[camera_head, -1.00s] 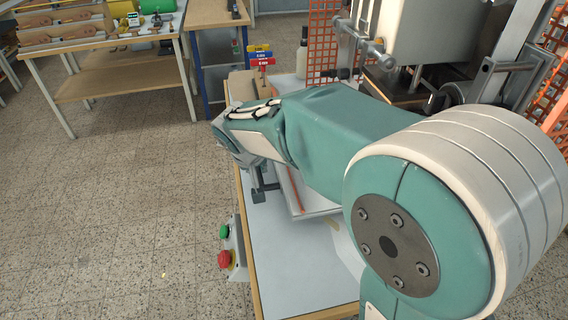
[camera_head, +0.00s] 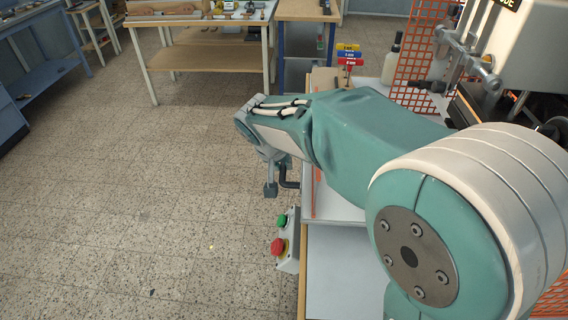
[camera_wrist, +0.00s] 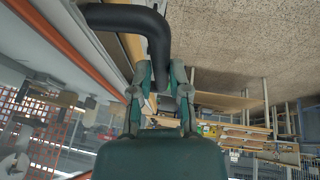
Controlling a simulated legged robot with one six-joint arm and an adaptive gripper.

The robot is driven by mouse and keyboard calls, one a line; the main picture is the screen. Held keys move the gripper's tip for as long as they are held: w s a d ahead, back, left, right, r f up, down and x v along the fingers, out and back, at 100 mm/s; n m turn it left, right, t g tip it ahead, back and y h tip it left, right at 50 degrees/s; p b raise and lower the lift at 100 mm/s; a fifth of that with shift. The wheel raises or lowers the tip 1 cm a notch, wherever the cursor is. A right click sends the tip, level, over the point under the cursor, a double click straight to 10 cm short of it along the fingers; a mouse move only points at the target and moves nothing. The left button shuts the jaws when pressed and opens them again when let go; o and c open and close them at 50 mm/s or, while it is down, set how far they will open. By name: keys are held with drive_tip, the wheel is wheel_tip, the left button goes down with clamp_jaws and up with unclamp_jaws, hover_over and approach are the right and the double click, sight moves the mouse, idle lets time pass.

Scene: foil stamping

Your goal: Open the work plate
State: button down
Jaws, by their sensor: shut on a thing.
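The work plate (camera_head: 338,207) is a pale flat tray with an orange strip, partly hidden under my arm in the head view. Its left side now lies near the table's left edge. In the wrist view the plate (camera_wrist: 45,50) runs along the upper left with its orange strip. A black bent handle (camera_wrist: 157,35) comes off it; in the head view the handle (camera_head: 289,182) shows just beyond the table edge. My gripper (camera_wrist: 162,85) is shut on the lower end of the handle.
A control box with a green and a red button (camera_head: 283,240) hangs at the table's left edge, below my gripper. The stamping press (camera_head: 525,60) and an orange mesh guard (camera_head: 415,65) stand on the right. The floor (camera_head: 150,220) to the left is clear.

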drive_tip(key=c, duration=0.6)
unclamp_jaws()
drive_tip(key=shift+f, duration=0.15)
drive_tip(key=shift+s+r, duration=0.1)
drive_tip(key=shift+r, duration=0.4)
drive_tip(key=v, duration=1.1)
drive_tip(key=shift+s+f, duration=0.1)
